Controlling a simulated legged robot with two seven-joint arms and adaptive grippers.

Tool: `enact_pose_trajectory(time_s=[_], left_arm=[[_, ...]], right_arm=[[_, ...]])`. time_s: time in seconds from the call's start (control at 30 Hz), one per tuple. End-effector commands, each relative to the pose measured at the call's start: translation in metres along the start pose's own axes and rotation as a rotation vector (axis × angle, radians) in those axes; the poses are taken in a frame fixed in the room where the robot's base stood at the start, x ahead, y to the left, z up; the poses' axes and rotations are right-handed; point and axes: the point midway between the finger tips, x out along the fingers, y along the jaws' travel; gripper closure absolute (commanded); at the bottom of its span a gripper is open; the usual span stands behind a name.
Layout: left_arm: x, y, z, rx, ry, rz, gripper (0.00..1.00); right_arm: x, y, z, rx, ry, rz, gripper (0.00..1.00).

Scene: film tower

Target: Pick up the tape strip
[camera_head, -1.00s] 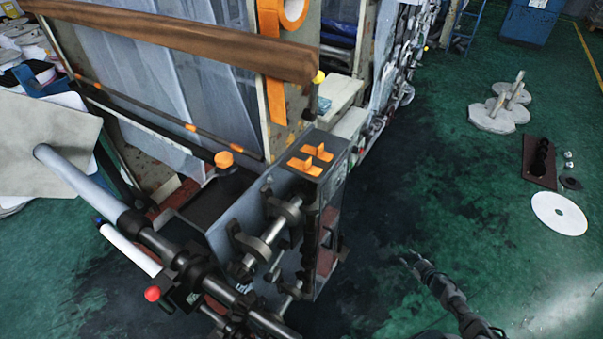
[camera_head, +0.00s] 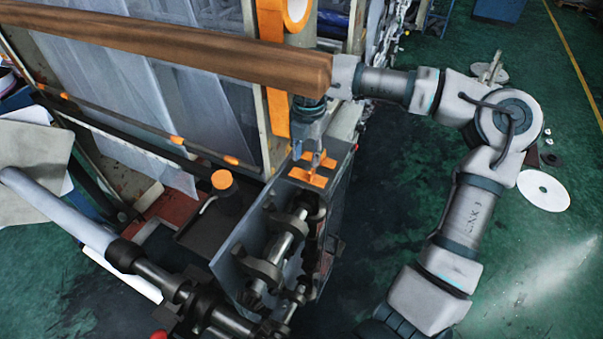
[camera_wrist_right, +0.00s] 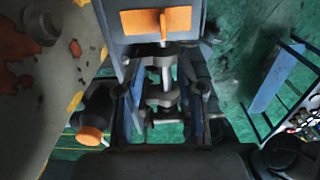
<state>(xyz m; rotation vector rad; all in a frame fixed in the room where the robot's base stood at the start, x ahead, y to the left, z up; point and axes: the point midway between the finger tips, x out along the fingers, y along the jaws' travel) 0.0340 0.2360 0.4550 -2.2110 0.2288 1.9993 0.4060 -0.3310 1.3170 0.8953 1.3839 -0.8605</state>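Two orange tape strips with raised tabs lie on the dark top of the machine's box-shaped post. The nearer tape strip (camera_head: 302,178) is clear in the head view, and the farther one is partly hidden by my right gripper (camera_head: 316,163). My right gripper points down just above the strips. In the right wrist view, one tape strip (camera_wrist_right: 140,23) with an upright tab lies beyond the fingers of my right gripper (camera_wrist_right: 165,78), which stand apart with no strip between them. I cannot tell from the head view whether a finger touches a tab. My left gripper is out of view.
A brown wooden beam (camera_head: 180,50) crosses at the upper left, close to my right forearm. Rollers and shafts (camera_head: 285,240) stand below the post. The green floor at right is open, with a white disc (camera_head: 543,190).

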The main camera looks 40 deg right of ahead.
Motion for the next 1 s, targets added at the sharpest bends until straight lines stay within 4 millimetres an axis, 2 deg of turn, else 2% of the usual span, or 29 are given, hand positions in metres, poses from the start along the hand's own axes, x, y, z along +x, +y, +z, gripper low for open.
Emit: enact_pose_trajectory(time_s=[0.03,0.07,0.17,0.5,0.77,0.9,0.93,1.0], left_arm=[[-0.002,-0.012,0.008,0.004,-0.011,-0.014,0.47],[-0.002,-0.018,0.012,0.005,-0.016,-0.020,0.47],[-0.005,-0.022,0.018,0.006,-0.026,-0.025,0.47],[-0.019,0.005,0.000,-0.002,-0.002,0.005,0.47],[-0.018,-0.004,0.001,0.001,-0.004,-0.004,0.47],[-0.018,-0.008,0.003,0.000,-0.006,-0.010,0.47],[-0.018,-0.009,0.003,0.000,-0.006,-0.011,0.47],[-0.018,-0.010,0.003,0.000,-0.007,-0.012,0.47]], right_arm=[[0.007,-0.001,-0.006,-0.046,-0.024,-0.024,0.62],[0.012,-0.002,-0.002,-0.047,-0.022,-0.026,0.62],[0.027,-0.004,0.007,-0.045,-0.014,-0.023,0.62],[0.074,-0.007,0.010,-0.039,-0.012,-0.018,0.62],[0.079,-0.006,0.011,-0.037,-0.014,-0.016,0.62],[0.079,-0.007,0.013,-0.037,-0.012,-0.015,0.95],[0.079,-0.008,0.013,-0.036,-0.011,-0.014,1.00],[0.079,-0.008,0.014,-0.036,-0.010,-0.014,1.00]])
